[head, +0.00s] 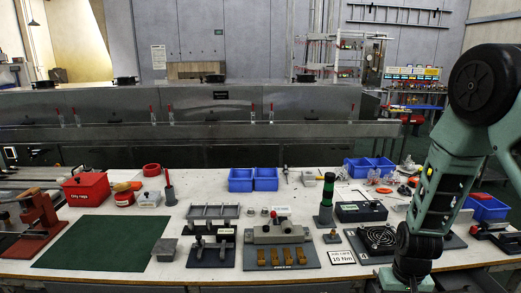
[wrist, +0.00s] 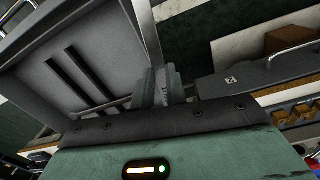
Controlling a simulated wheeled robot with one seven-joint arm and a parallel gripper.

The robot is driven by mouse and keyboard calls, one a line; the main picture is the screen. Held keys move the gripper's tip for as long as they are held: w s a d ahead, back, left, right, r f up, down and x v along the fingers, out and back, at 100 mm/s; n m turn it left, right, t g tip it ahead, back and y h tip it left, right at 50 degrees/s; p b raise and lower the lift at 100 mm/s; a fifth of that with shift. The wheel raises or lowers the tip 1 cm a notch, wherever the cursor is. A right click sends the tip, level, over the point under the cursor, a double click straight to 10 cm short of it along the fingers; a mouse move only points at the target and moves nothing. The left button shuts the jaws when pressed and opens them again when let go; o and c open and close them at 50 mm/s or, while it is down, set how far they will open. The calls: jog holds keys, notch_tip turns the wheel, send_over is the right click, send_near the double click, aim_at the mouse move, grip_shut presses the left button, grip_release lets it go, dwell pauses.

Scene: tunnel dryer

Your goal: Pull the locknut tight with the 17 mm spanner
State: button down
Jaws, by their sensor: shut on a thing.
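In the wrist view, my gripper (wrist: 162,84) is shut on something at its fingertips. A narrow pale metal bar (wrist: 149,32) runs up from the fingers and looks like the spanner's shank; its ends and size mark cannot be made out. A grey panel with two dark slots (wrist: 82,75) lies close to the left of the fingers. I cannot make out the locknut in either view. In the head view, my arm comes down at the right and my gripper is out of sight.
On the bench stand a grey fixture with wooden blocks (head: 277,233), a green-and-black post (head: 326,203), a black fan unit (head: 378,238) and a 10 Nm job card (head: 342,257). Blue bins (head: 241,180) stand behind. A green mat (head: 98,243) at left is clear.

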jog(key=shift+s+a+f+n, duration=0.35)
jog(key=shift+a+f+n, duration=0.15)
jog(key=shift+f+n, duration=0.3)
jog(key=w+a+r+n+p, duration=0.1)
jog(key=w+r, duration=0.2)
jog(key=w, duration=0.5)
jog(key=w+a+r+p, duration=0.2)
jog(key=w+r, duration=0.1)
jog(key=w, duration=0.4)
jog(key=shift+w+f+b, duration=0.25)
jog(key=shift+f+b, duration=0.4)
jog(key=shift+f, duration=0.2)
jog(key=shift+w+f+b, duration=0.3)
jog(key=shift+f+b, duration=0.4)
jog(key=shift+f, duration=0.1)
jog(key=shift+w+f+b, duration=0.25)
jog(key=shift+f+b, duration=0.4)
jog(key=shift+f, duration=0.2)
jog(key=shift+w+a+r, duration=0.1)
jog(key=shift+w+a, duration=0.25)
jog(key=shift+w, duration=0.4)
jog(key=shift+w+a, duration=0.3)
jog(key=shift+w, duration=0.45)
jog(key=shift+s, duration=0.1)
